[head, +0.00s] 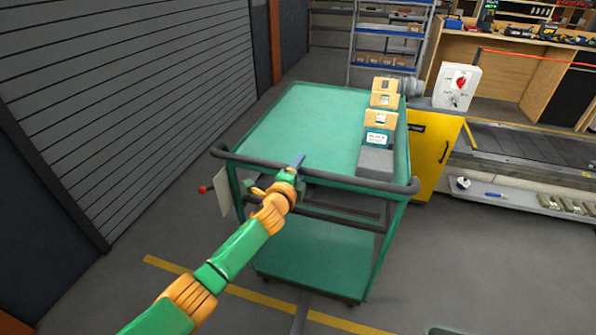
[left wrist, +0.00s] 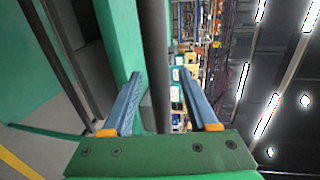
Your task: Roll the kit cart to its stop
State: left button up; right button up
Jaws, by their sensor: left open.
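The kit cart (head: 310,125) is green, with a flat top, a lower shelf and a dark push handle (head: 345,182) along its near side. Several cartons and a grey box stand in a row along the top's right side. My left gripper (head: 298,163) is at the left half of the handle, its blue fingers pointing over the cart top. In the left wrist view the open gripper (left wrist: 161,74) has the dark handle bar (left wrist: 153,50) running between its two fingers, without a visible grip. My right gripper is out of view. I cannot make out a stop.
A yellow cabinet (head: 430,155) stands close to the cart's right side, with the slat conveyor (head: 520,150) beyond it. A slatted shutter wall (head: 130,90) runs along the left. A red knob (head: 203,189) sticks out left of the cart. Yellow floor lines (head: 170,265) cross the near floor.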

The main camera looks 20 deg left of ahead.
pick_arm(q)
jog(key=shift+s+r, duration=0.1)
jog(key=shift+s, duration=0.25)
jog(key=s+r+p, duration=0.1)
jog(key=s, duration=0.5)
jog(key=shift+p, duration=0.3)
jog(key=shift+a, duration=0.15)
jog(key=s+a+f+n+g, duration=0.1)
jog(key=s+f+n+g, duration=0.2)
jog(key=s+f, duration=0.5)
jog(key=s+a+f+n+g, duration=0.1)
jog(key=s+f+n+g, duration=0.15)
jog(key=f, duration=0.85)
jog(key=s+a+f+n+g, duration=0.25)
jog(key=s+f, duration=0.35)
jog(key=f, duration=0.4)
jog(key=s+f+n+g, duration=0.2)
jog(key=s+f, duration=0.2)
jog(key=s, duration=0.6)
jog(key=s+d+f+n+g, duration=0.1)
jog(key=s+f+n+g, duration=0.1)
jog(key=s, duration=0.9)
jog(key=s+f+n+g, duration=0.2)
jog(key=s+f+n, duration=0.2)
jog(key=s, duration=0.6)
notch_tip(320, 180, down, 3)
jog(key=shift+s+d+r+g+y, duration=0.15)
jog(key=shift+s+d+g+y, duration=0.15)
jog(key=shift+g, duration=0.1)
